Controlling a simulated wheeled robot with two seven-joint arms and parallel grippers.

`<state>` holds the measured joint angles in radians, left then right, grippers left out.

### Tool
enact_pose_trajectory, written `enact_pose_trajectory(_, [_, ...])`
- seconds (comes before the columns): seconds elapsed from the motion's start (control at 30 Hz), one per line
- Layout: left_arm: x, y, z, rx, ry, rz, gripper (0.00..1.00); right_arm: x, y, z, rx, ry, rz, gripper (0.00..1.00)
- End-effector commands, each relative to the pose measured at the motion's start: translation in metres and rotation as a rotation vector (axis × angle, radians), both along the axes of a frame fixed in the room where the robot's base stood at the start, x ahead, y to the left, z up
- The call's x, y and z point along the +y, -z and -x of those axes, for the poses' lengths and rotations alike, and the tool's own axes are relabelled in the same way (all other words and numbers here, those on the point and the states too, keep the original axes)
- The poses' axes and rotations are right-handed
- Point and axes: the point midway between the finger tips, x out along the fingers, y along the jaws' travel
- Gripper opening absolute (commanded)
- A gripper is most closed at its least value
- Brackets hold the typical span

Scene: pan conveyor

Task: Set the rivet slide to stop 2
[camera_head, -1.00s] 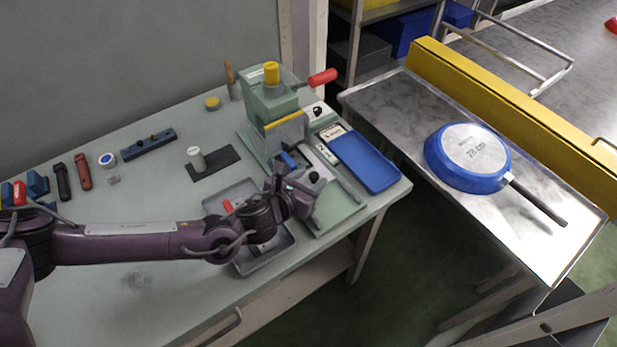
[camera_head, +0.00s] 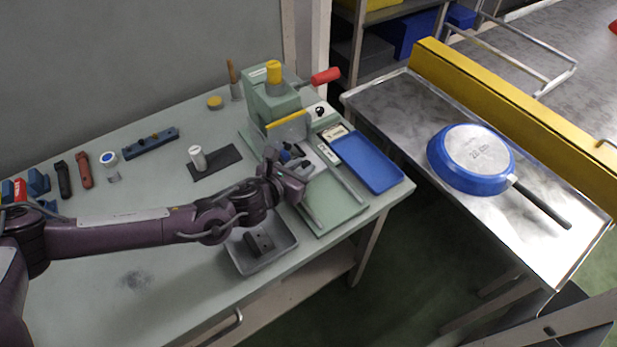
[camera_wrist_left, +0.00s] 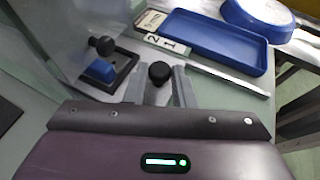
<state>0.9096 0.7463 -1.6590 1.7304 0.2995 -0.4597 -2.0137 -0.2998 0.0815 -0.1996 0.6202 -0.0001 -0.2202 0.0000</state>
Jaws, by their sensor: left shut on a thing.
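My left gripper (camera_head: 292,166) is over the guide bed in front of the green press (camera_head: 272,103). In the left wrist view its fingers (camera_wrist_left: 160,88) are shut on a round black knob (camera_wrist_left: 160,74), seemingly the rivet slide's knob. The slide body below the knob is mostly hidden by the gripper. A number strip with 2 and 1 (camera_wrist_left: 160,43) lies just beyond the knob. I cannot tell which mark the slide stands at. A blue block (camera_wrist_left: 100,70) and another black knob (camera_wrist_left: 103,46) sit on a dark-edged plate to the left. My right gripper is not in view.
A blue tray (camera_head: 398,181) lies right of the guide bed. A grey tray (camera_head: 290,240) is in front, partly under my arm. A blue pan (camera_head: 470,185) lies upside down on the metal table. A red-handled lever (camera_head: 325,76) sticks out from the press.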

Motion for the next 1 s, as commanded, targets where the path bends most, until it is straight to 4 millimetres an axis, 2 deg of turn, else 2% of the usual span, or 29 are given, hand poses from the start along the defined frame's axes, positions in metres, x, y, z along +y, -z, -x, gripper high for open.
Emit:
enact_pose_trajectory(0.3, [0.002,0.000,-0.002,0.002,0.000,0.003,0.00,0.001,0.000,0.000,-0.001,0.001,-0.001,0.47])
enact_pose_trajectory(0.33, [0.002,0.000,-0.002,0.003,0.000,0.002,0.27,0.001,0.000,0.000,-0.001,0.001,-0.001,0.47])
enact_pose_trajectory(0.47, [0.002,0.000,-0.002,0.003,0.000,0.002,0.43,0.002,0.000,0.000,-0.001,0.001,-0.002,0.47])
enact_pose_trajectory(0.77, [0.003,0.000,-0.001,0.003,0.000,0.002,0.43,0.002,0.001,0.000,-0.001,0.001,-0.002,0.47])
enact_pose_trajectory(1.0, [0.018,-0.010,0.022,0.003,-0.002,0.003,0.43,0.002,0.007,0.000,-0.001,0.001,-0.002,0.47])
